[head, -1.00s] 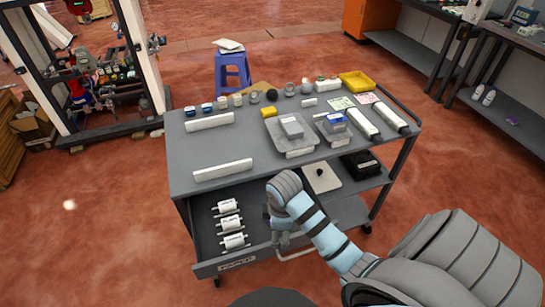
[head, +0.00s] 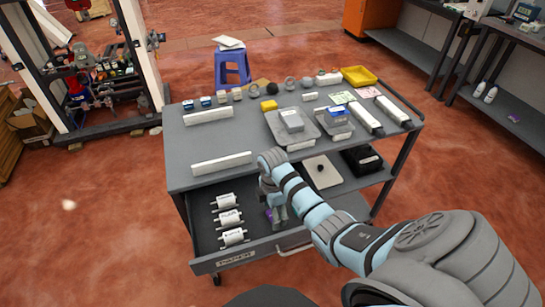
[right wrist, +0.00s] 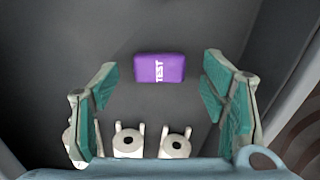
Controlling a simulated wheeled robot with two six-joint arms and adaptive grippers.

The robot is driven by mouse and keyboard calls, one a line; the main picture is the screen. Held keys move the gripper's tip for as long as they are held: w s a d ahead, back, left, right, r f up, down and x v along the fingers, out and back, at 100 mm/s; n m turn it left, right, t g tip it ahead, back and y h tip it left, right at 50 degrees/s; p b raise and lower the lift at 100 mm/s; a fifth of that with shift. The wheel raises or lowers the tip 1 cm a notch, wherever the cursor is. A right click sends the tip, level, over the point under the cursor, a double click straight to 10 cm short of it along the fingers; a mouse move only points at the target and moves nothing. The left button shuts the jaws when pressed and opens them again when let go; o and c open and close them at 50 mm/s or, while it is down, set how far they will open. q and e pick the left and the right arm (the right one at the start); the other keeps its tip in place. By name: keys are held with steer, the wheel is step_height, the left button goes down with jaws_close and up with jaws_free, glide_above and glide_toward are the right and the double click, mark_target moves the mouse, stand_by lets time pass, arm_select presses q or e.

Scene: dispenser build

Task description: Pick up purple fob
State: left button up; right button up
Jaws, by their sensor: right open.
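The purple fob (right wrist: 160,68), a small block marked TEST, lies on the dark drawer floor in the right wrist view. My left gripper is not in view.
Several white rollers (head: 229,218) lie in the drawer's left part. The drawer walls stand close around my right gripper. The grey cart top (head: 240,135) above holds white bars, trays and small parts. A lower shelf carries a white board (head: 322,172) and a black bin (head: 362,160).

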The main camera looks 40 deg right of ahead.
steer(key=shift+f, duration=0.5)
steer(key=shift+r, duration=0.1)
steer(key=c, duration=0.9)
